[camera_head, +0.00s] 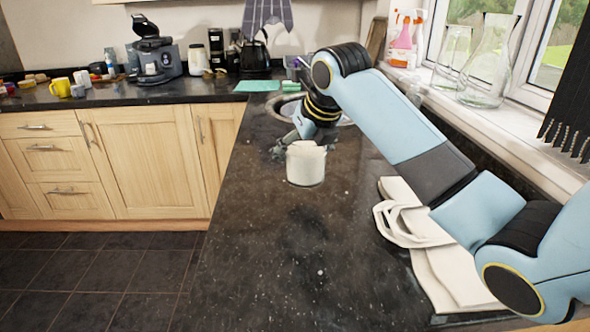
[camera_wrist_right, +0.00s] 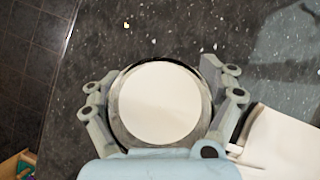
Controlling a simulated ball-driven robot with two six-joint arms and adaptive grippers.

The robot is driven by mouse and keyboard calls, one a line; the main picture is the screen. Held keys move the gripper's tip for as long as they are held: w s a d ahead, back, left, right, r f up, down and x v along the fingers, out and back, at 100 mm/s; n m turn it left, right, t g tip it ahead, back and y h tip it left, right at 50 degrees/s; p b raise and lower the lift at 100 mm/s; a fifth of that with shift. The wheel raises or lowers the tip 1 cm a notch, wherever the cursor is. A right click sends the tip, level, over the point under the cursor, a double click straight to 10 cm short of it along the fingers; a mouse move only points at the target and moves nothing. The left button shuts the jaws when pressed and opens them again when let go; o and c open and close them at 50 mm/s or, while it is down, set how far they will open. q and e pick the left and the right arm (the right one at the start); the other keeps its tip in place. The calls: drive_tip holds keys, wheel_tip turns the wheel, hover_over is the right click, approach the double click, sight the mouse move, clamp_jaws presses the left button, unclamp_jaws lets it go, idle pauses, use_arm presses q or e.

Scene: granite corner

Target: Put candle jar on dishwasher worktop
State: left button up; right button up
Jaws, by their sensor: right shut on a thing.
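The candle jar (camera_head: 305,165) is a white cylinder over the dark granite worktop (camera_head: 270,240), just in front of the sink. My right gripper (camera_head: 303,145) is shut on it from behind and above. In the right wrist view the jar's round white top (camera_wrist_right: 160,103) sits between the two fingers of the right gripper (camera_wrist_right: 165,100), one on each side. The jar looks upright; I cannot tell whether its base touches the worktop. My left gripper is not in view.
A white cloth with handle-like loops (camera_head: 440,250) lies on the worktop at the right. Glass carafes (camera_head: 485,70) stand on the window sill. A teal mat (camera_head: 257,86), a black kettle (camera_head: 255,55) and a yellow mug (camera_head: 60,88) are at the back.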

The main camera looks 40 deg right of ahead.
sight(295, 170)
drive_tip(key=shift+w+a+f, duration=0.35)
drive_tip(key=shift+w+f, duration=0.1)
drive_tip(key=shift+w, duration=0.1)
wheel_tip(295, 170, down, 4)
drive_tip(key=shift+r, duration=0.1)
drive_tip(key=shift+f, duration=0.2)
drive_tip(key=o, duration=1.4)
drive_tip(key=shift+c, duration=0.2)
